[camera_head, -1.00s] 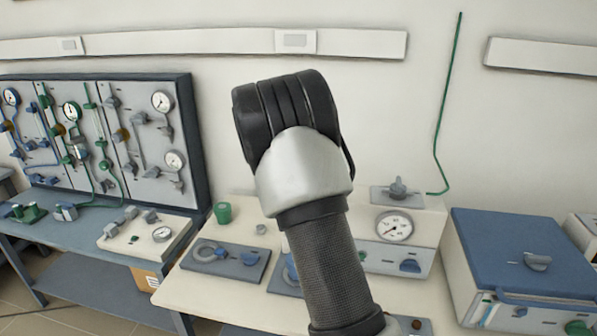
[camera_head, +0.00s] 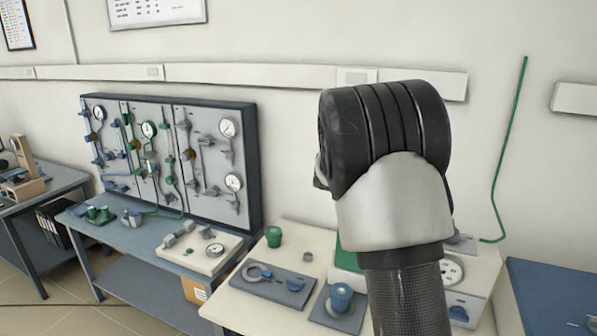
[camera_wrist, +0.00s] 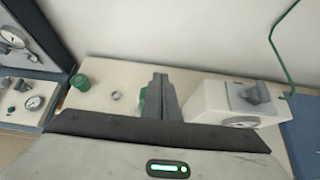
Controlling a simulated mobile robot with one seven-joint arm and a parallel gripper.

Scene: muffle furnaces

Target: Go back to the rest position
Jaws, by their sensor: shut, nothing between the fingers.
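My arm rises in front of the benches in the head view, and its black and silver upper part covers part of the right-hand bench. My gripper does not show clearly in the head view. In the wrist view my gripper (camera_wrist: 160,85) points out over the cream bench, its dark fingers together and empty. The fingers partly cover a green object (camera_wrist: 143,101) on the bench.
A cream bench (camera_head: 235,302) holds a green cup (camera_head: 273,236), a grey plate with a ring (camera_head: 272,284) and a blue knob (camera_head: 341,297). A gauge panel (camera_head: 180,155) stands on the blue bench at left. A blue-topped furnace (camera_head: 555,295) is at right. A white gauge box (camera_wrist: 235,103) is right of the fingers.

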